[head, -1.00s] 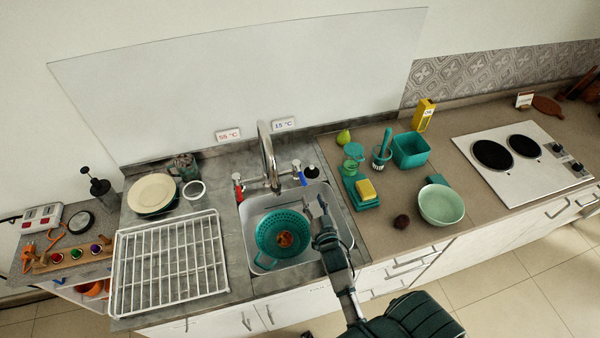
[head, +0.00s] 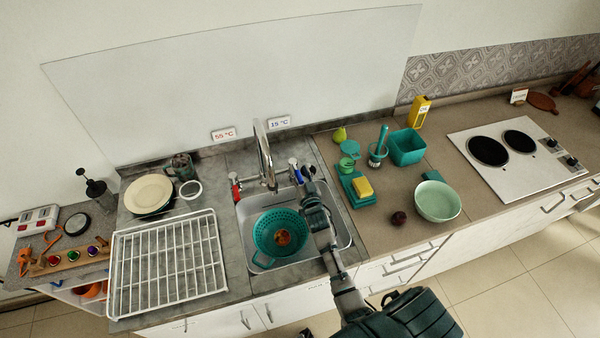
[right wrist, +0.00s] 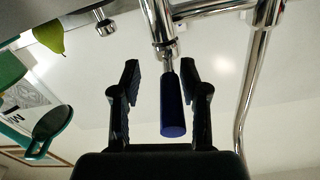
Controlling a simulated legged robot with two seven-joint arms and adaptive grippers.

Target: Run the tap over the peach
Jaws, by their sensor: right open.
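The peach (head: 282,237) lies in a teal colander (head: 267,251) inside the sink basin (head: 338,238). The chrome tap (head: 265,155) arches over the sink, with no water visible. Its red lever (head: 236,190) is on the left and its blue lever (head: 298,176) is on the right. My right gripper (head: 306,176) is open at the blue lever. In the right wrist view, the blue lever (right wrist: 172,105) stands between the two open fingers (right wrist: 160,85), with gaps on both sides. My left gripper is out of view.
A 55 °C sign (head: 223,134) and a 15 °C sign (head: 279,122) are behind the tap. A white dish rack (head: 168,265) is left of the sink. A yellow sponge (head: 362,187), a dark round fruit (head: 398,218) and a pale green bowl (head: 438,201) are to the right.

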